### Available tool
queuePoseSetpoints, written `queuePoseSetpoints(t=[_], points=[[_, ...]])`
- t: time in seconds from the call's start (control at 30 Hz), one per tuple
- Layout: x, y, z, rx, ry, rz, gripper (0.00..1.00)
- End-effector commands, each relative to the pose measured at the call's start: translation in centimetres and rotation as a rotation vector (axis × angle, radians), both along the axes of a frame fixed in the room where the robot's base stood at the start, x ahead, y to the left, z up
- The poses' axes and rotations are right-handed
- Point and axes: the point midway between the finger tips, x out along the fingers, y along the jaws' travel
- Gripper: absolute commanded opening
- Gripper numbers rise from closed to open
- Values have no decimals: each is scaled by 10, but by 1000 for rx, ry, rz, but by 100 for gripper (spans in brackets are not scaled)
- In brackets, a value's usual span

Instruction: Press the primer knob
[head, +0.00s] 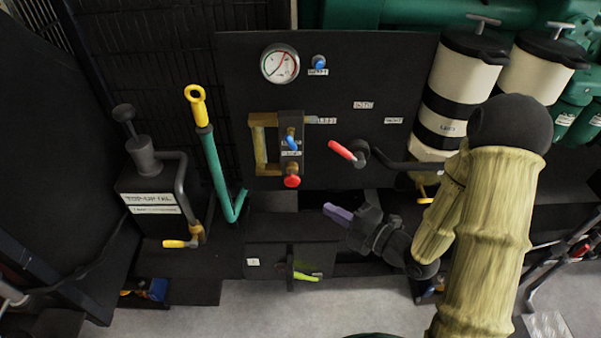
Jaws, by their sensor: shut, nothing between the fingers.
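My gripper (338,214) is shut and empty, its purple fingertips pointing left below the black panel (400,75). Several knobs show, and their labels are too small for me to tell which is the primer knob. A blue knob (319,61) sits beside the gauge at the panel's top. A red round knob (291,181) sits at the panel's lower edge, left of and a little above my fingertips, apart from them.
A red-handled lever (341,150) sticks out of the panel above my gripper. A green pump handle with a yellow grip (196,101) stands left of the panel. White canisters (463,80) are at the upper right. A yellow-green lever (305,277) lies below my gripper.

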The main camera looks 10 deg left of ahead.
Motion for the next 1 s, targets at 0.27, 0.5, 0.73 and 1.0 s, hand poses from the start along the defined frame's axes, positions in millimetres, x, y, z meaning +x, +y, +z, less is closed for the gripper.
queuePoseSetpoints(t=[0.27,0.5,0.73,1.0], points=[[-17,-4,8,2,5,-5,0],[-32,-7,6,-1,0,-15,0],[-36,-7,2,-4,-5,-17,0],[-35,-6,1,-3,-5,-18,0]])
